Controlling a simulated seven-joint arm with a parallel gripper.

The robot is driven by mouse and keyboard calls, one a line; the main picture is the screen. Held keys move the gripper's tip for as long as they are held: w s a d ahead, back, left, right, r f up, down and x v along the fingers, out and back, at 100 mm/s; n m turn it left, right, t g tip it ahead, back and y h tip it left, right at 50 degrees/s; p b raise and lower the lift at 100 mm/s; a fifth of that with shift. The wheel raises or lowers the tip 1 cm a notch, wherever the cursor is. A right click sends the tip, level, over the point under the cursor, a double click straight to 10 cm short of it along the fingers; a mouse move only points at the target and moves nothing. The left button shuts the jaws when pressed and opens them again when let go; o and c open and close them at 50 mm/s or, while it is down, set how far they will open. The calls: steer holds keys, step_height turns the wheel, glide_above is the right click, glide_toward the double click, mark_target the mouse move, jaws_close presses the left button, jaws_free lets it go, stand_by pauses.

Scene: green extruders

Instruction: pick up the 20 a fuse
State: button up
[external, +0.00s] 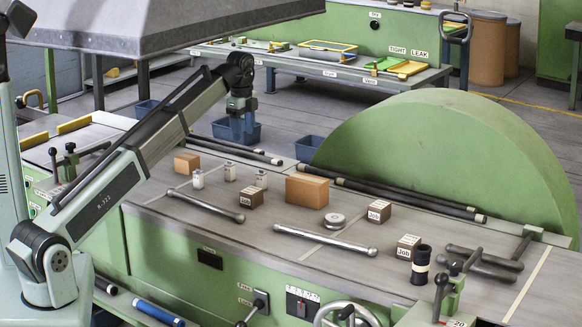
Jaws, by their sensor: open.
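Three small white cylinders with grey tops, likely the fuses, stand upright on the grey bench top: a left one (198,180), a middle one (230,172) and a right one (261,179). Their labels are too small to read, so I cannot tell which is the 20 A fuse. My gripper (240,136) hangs pointing down above and behind the middle cylinder in the picture, apart from all three. It is open, and I see nothing held in it. Its fingertips are small and hard to separate from the blue bin behind.
A small tan block (186,163) and a larger one (307,191) flank the cylinders. A dark brown labelled box (250,198) stands close by the right cylinder. Metal bars (205,206) lie in front. A large green half-round guard (450,150) rises at the right.

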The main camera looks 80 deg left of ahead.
mark_target(229, 164)
steer(key=shift+h, duration=0.3)
steer(key=s+f, duration=0.1)
steer(key=f, duration=0.1)
steer(key=s+a+f, duration=0.1)
steer(key=f, duration=0.2)
steer(key=s+f, duration=0.1)
steer(key=f, duration=0.2)
steer(key=shift+s+a, duration=0.2)
steer(key=shift+s, duration=0.1)
steer(key=shift+s+d+f, duration=0.1)
steer(key=shift+s+f, duration=0.15)
steer(key=shift+f, duration=0.9)
steer(key=shift+s+d+f, duration=0.1)
steer(key=shift+s+f, duration=0.1)
steer(key=shift+f, duration=0.9)
steer(key=shift+a+f, duration=0.1)
steer(key=shift+f, duration=0.35)
jaws_close()
